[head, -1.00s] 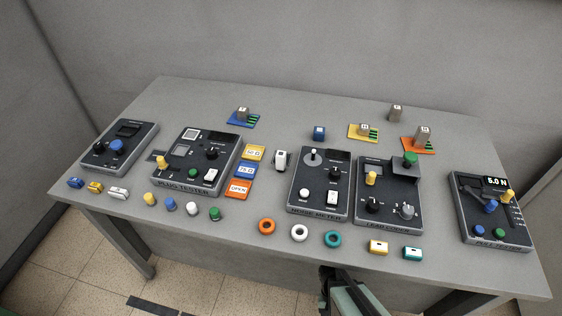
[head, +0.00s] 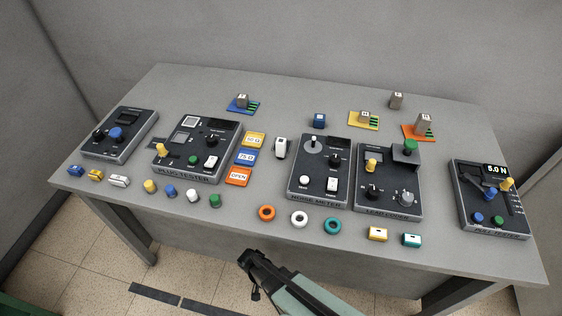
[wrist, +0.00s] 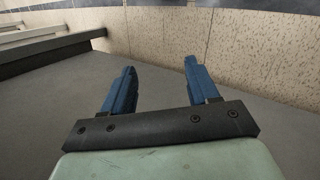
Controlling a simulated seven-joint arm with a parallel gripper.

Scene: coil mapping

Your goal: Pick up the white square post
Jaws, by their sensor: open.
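A small white block (head: 118,181) lies at the table's front left, in a row beside a blue block (head: 75,171) and a yellow block (head: 95,175). I cannot tell for sure which is the white square post. My gripper (head: 252,270) is off the table's front edge, apart from them all. In the wrist view its blue fingers (wrist: 160,68) are open and empty.
Several dark instrument boxes, such as the noise meter (head: 319,170), fill the middle and sides of the table (head: 290,110). Coloured knobs (head: 170,191), rings (head: 299,219) and yellow and teal blocks (head: 411,240) line the front. The back left is clear.

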